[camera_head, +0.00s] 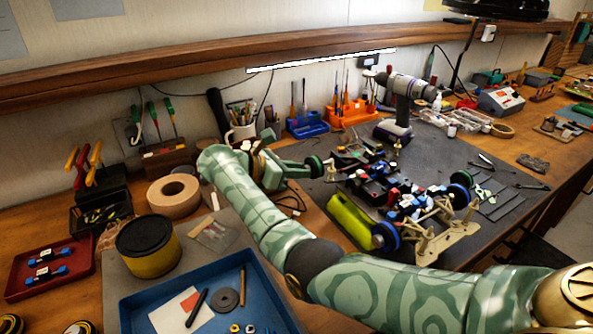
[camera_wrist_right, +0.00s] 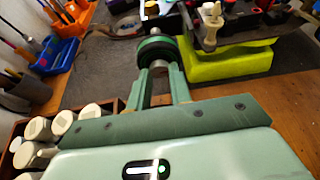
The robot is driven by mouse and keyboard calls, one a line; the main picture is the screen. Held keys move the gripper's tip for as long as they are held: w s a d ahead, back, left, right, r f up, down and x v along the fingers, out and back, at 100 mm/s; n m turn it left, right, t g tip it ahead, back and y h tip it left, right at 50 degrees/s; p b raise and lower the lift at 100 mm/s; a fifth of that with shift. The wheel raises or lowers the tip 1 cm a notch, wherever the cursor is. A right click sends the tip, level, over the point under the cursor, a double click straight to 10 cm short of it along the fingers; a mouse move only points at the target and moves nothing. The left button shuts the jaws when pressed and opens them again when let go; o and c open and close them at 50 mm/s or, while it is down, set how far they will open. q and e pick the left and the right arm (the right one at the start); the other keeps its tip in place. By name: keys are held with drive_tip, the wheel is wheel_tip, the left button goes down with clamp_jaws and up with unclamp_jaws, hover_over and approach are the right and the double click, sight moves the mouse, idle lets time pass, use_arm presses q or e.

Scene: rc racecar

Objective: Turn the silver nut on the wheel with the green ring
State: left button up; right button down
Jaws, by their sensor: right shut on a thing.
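The wheel with the green ring (camera_head: 315,166) is a dark wheel at the car's far left corner. It also shows in the wrist view (camera_wrist_right: 155,53), straight ahead of my fingers. My right gripper (camera_head: 303,169) reaches in from the left side of the wheel. In the wrist view, my right gripper (camera_wrist_right: 159,72) has its two green fingers on either side of the silver nut (camera_wrist_right: 158,64), shut on it at the wheel's face. The nut is mostly hidden between the fingertips. My left gripper is out of view.
A blue tray (camera_head: 135,308), a yellow tin (camera_head: 149,252) and a tape roll (camera_head: 173,194) stand left of my arm. A drill (camera_head: 400,100) stands behind.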

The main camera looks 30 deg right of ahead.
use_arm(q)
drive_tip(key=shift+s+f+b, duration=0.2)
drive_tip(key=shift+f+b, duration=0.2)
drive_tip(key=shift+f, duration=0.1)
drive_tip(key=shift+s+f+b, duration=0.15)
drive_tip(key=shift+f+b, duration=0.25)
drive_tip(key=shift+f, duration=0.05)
use_arm(e)
drive_tip(key=shift+w+n+g, duration=0.15)
drive_tip(key=shift+n+g, duration=0.65)
drive_tip(key=shift+n, duration=0.4)
drive_tip(key=c, duration=1.3)
unclamp_jaws()
drive_tip(key=shift+o, duration=0.2)
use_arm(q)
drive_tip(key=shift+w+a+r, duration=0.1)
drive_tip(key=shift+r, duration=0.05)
